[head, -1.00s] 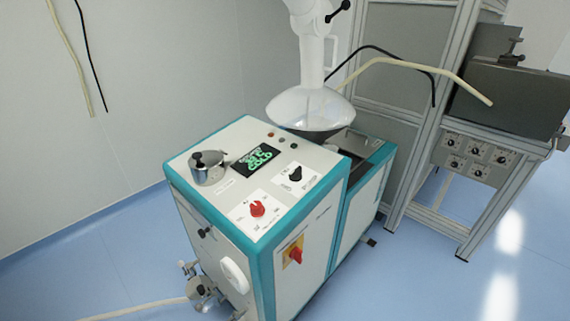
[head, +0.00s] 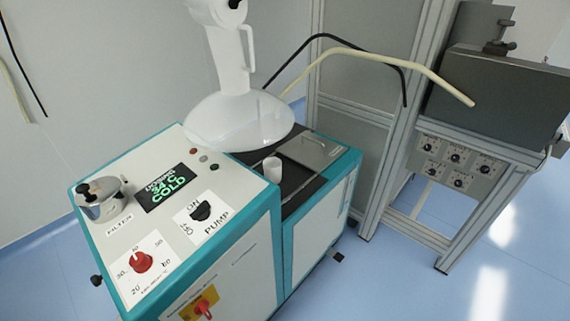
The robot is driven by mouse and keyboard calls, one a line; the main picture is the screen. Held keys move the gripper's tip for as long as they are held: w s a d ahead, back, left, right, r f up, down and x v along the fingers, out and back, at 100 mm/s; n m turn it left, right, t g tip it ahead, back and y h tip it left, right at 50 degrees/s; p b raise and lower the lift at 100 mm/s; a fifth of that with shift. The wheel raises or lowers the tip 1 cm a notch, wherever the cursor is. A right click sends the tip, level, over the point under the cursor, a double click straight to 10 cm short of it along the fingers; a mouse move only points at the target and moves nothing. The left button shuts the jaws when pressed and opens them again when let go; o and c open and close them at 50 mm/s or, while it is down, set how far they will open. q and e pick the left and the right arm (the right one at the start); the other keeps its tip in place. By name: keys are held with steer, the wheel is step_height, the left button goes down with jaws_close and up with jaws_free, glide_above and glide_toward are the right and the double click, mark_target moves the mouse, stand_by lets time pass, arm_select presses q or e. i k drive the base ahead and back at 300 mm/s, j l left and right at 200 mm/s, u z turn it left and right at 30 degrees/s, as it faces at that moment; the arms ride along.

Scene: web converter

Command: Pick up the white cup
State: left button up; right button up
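A small white cup (head: 273,169) stands upright on the dark recessed top (head: 292,180) of the white and teal machine. It is just below and right of the wide white funnel-shaped hood (head: 238,122), and beside a flat metal lid (head: 314,151). Neither of my grippers is in the head view.
The machine's control panel (head: 160,230) has a red knob (head: 141,261), a black pump knob and a green display. A metal pot-like part (head: 101,198) sits at its left edge. A metal frame (head: 395,130) with a grey box stands at right. Blue floor (head: 400,290) is clear in front.

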mark_target(272, 166)
steer(key=i+l+u, duration=0.1)
steer(key=l, duration=0.25)
steer(key=i+l+u, duration=0.1)
steer(key=l, duration=0.25)
steer(key=i+l, duration=0.25)
steer(key=i+l+u, duration=0.15)
steer(key=l, duration=0.35)
